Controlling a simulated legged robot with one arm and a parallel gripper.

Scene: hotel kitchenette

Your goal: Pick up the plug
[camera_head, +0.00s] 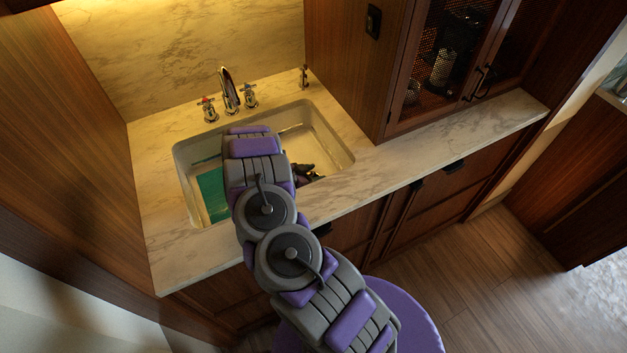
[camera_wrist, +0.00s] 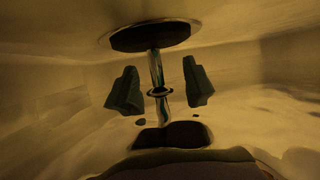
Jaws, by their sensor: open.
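The plug (camera_wrist: 156,68) shows in the wrist view as a metal stem with a broad dark disc at its upper end and a small ring lower down. My gripper (camera_wrist: 162,88) is open, with one dark finger on each side of the stem. Gaps show between the fingers and the stem, and I cannot tell the depth between them. In the head view my gripper (camera_head: 306,172) is low inside the sink (camera_head: 335,150), just right of my arm. The plug cannot be made out there.
A teal flat thing (camera_head: 212,194) lies in the sink's left part, partly behind my arm. A faucet (camera_head: 229,95) stands behind the basin. Sink walls surround my gripper. The marble counter (camera_head: 430,139) is clear to the right, below a glass-front cabinet (camera_head: 445,65).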

